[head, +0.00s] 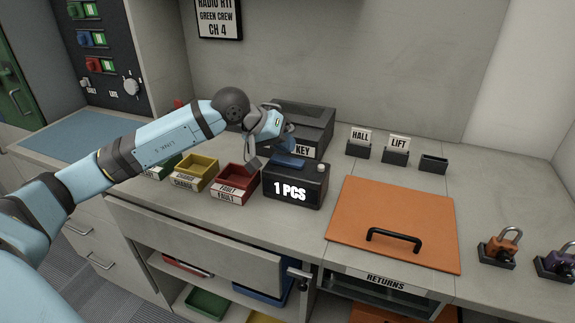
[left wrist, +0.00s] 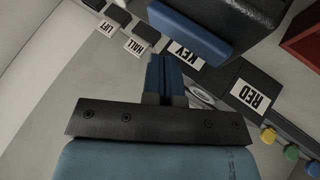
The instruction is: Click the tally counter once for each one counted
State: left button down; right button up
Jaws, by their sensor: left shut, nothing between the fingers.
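The tally counter (head: 298,190) is a black box on the counter top, and its front reads "1 PCS". A blue pad (head: 288,161) shows on its top left, and a small pale knob sits at its top right. In the left wrist view, the dark box with a blue face at the top (left wrist: 195,35) appears to be this counter. My left gripper (head: 286,146) is above and just behind the blue pad. Its blue fingers (left wrist: 166,70) are together and empty. Contact with the pad cannot be told. My right gripper is not in view.
Yellow (head: 186,184) and red (head: 224,197) labelled trays stand left of the counter. A dark box (head: 310,119) labelled KEY is behind it. An orange board with a black handle (head: 370,207) lies right. Padlocks (head: 503,240) stand far right. HALL and LIFT holders stand at the back.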

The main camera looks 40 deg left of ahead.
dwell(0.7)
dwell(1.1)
pick_arm(q)
jog(key=shift+f, duration=0.15)
jog(key=shift+f+b, duration=0.3)
jog(key=shift+b, duration=0.4)
jog(key=shift+f+b, duration=0.55)
jog(key=shift+b, duration=0.1)
dwell(0.5)
dwell(0.4)
jog(key=shift+r, duration=0.95)
